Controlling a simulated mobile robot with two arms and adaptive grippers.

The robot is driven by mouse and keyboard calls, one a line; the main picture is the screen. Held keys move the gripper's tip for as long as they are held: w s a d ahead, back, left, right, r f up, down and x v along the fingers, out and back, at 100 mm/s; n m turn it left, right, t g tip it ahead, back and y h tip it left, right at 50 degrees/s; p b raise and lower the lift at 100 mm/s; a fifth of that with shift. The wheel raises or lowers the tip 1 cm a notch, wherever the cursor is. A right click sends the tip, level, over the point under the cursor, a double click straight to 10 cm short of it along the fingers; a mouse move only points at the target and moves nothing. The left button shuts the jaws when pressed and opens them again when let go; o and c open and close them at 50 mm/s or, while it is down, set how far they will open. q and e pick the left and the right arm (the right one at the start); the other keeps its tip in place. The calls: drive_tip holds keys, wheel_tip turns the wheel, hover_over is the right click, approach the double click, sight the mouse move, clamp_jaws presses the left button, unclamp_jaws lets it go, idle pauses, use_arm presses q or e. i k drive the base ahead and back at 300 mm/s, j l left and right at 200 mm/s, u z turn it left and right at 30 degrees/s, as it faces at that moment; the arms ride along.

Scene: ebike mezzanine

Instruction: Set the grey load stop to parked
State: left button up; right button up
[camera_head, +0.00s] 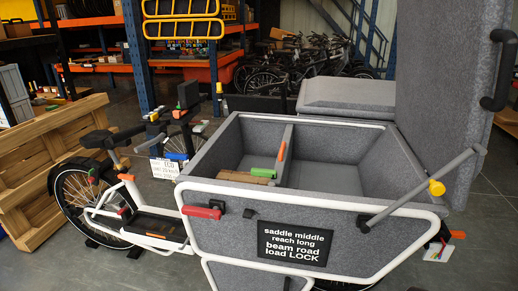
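A white-framed cargo bike with a grey felt-like load box (322,222) stands in front of me, its box open at the top. A long grey bar (420,190) slants across the box's right front corner, with a yellow collar (436,187) beside its middle. It may be the grey load stop; no marking on it says so. A black sign (295,244) on the box front reads "saddle middle, reach long, beam road, load LOCK". A red grip (201,212) sticks out at the box's left front. Neither of my grippers shows.
A raised grey lid (445,95) with a black handle (498,70) stands at the right. Inside the box lie a green item (262,172) and a brown block (245,178) near a divider. A wooden crate (45,160) stands at left. Grey floor is clear at lower left.

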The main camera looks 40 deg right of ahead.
sight(283, 166)
drive_tip(key=z, duration=1.55)
drive_tip(key=i+j+u, duration=0.3)
drive_tip(key=i, duration=0.15)
drive_tip(key=i+j+u, duration=0.1)
drive_tip(key=i+u, duration=0.2)
drive_tip(key=i, duration=0.15)
